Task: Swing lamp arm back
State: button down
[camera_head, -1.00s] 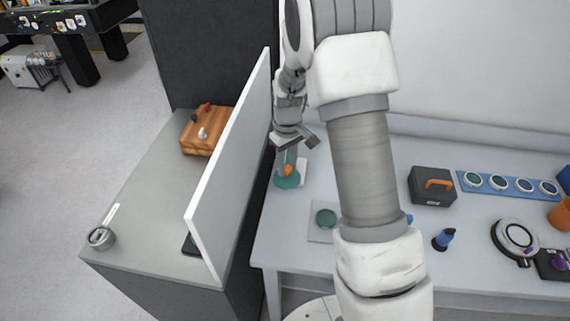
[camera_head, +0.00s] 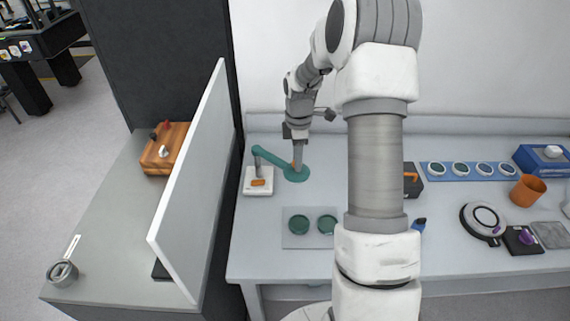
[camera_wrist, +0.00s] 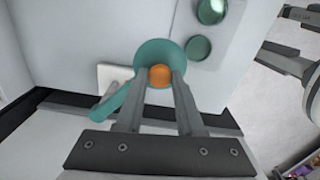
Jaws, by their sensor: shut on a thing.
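The lamp stands at the back left of the bench, with a white base (camera_head: 258,181) and a teal arm (camera_head: 272,156) that reaches right to a round teal head (camera_head: 297,174). My gripper (camera_head: 298,166) points down at the head. In the wrist view my gripper (camera_wrist: 159,75) has its two fingers on either side of an orange knob (camera_wrist: 160,76) on the teal head (camera_wrist: 157,57) and is shut on it. The teal arm (camera_wrist: 118,100) runs to the lower left there, and its post and base are partly hidden.
A grey plate (camera_head: 312,235) with two green discs lies in front of the lamp. A white partition (camera_head: 195,180) stands to the left. A dark box with an orange handle (camera_head: 411,180) is right of my arm. Bench space around the lamp head is clear.

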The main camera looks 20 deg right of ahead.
jog(key=w+d+n+p, duration=0.2)
jog(key=w+d+n, duration=0.5)
jog(key=w+n, duration=0.1)
dwell(0.4)
jog(key=shift+w+d+r, duration=0.1)
jog(key=shift+w+r, duration=0.05)
jog(key=c, duration=0.5)
grip_release()
notch_tip(320, 180, up, 17)
jog(key=shift+r+b, duration=0.15)
jog(key=shift+b, duration=0.35)
